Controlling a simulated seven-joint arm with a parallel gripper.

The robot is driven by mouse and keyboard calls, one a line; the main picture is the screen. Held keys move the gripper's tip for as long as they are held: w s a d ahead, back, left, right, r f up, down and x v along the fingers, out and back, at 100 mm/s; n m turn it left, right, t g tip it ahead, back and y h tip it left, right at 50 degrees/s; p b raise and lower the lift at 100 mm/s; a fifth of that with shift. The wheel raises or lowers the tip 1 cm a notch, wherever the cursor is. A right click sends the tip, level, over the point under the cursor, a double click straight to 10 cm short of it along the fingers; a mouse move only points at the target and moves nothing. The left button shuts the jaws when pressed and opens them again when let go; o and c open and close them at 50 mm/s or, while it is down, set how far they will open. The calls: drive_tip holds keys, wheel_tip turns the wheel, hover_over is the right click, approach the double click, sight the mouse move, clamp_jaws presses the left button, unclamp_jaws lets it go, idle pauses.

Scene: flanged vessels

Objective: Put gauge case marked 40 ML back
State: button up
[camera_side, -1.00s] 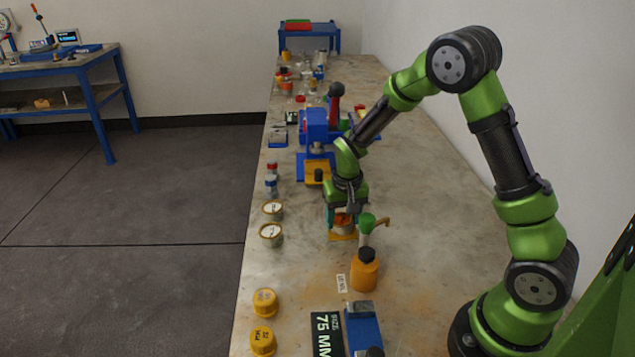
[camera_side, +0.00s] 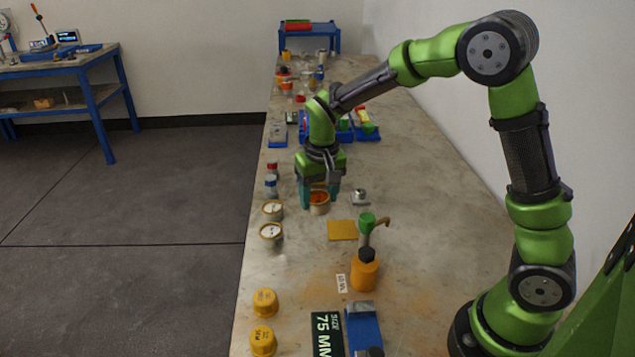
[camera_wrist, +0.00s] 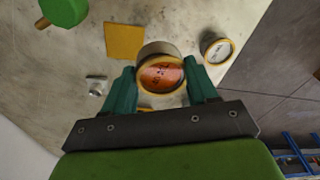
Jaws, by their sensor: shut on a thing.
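My gripper (camera_side: 319,190) is shut on a round gauge case (camera_side: 320,206) with a pale body, yellow rim and orange face. In the wrist view, the held case (camera_wrist: 161,75) sits between the two teal fingers of my gripper (camera_wrist: 162,88); its dark face marking is too small to read surely. The case appears held above the bench, left of and behind a bare yellow square pad (camera_side: 342,230), which also shows in the wrist view (camera_wrist: 124,41). Two similar cases with white faces stand at the bench's left edge, one farther (camera_side: 272,208) and one nearer (camera_side: 271,232).
Red and blue-capped items (camera_side: 271,176) line the left edge. Yellow caps (camera_side: 264,302) lie in front.

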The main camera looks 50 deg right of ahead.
drive_tip(key=w+a+n, duration=0.2)
drive_tip(key=a+n, duration=0.1)
drive_tip(key=a, duration=1)
drive_tip(key=f, duration=0.5)
drive_tip(key=shift+a+f, duration=0.2)
drive_tip(key=shift+a, duration=0.05)
drive_tip(key=shift+f, duration=2.1)
drive_tip(key=shift+f, duration=0.15)
drive_tip(key=o, duration=1.3)
